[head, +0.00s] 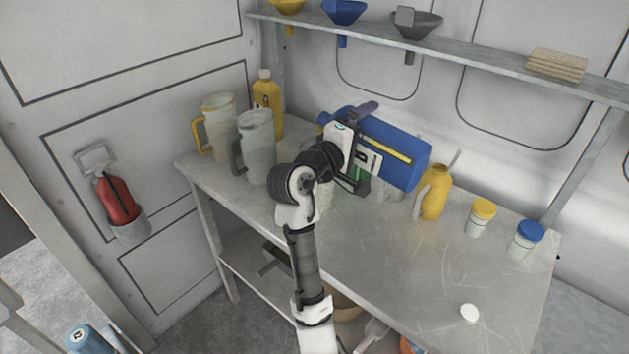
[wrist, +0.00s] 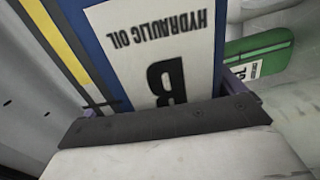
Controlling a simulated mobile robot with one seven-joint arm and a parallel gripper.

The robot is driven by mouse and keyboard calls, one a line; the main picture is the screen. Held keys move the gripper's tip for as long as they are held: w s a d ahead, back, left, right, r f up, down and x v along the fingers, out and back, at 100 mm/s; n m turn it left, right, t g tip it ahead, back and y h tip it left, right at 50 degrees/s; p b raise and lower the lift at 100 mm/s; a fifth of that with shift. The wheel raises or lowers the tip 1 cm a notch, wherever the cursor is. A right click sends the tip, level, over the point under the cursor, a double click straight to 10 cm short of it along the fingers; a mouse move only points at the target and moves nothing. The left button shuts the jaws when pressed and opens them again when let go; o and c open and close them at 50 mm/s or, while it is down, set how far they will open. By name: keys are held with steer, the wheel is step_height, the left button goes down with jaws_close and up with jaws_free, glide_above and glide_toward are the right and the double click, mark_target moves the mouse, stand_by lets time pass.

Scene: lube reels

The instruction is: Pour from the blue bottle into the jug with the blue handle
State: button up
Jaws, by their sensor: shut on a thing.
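The blue bottle (head: 405,150) is held in the air above the table, tipped over onto its side. Its narrow end points left in the head view and its broad end right. My gripper (head: 366,148) is shut on it. In the wrist view the bottle (wrist: 140,25) fills the upper middle, with a white label reading HYDRAULIC OIL, upside down. No blue handle can be made out. A pale jug (head: 325,200) stands mostly hidden behind my arm, below the bottle's narrow end; its handle is not visible. I cannot see any liquid flowing.
A yellow-handled jug (head: 218,128), a grey-handled jug (head: 258,148) and a yellow bottle (head: 267,95) stand at left. A green container (wrist: 258,47) is partly hidden. A yellow can (head: 435,195) and two lidded jars (head: 481,217) (head: 526,240) stand right. The table's (head: 400,275) front right is mostly clear.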

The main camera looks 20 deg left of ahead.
steer(key=shift+r+n, duration=0.2)
steer(key=shift+n, duration=0.1)
stand_by(0.9)
steer(key=shift+r+n, duration=0.1)
steer(key=shift+n, duration=0.2)
stand_by(0.7)
steer(key=shift+a+r+n, duration=0.1)
steer(key=shift+r+n, duration=0.2)
steer(key=shift+r, duration=0.05)
stand_by(0.7)
steer(key=shift+r, duration=0.15)
stand_by(0.4)
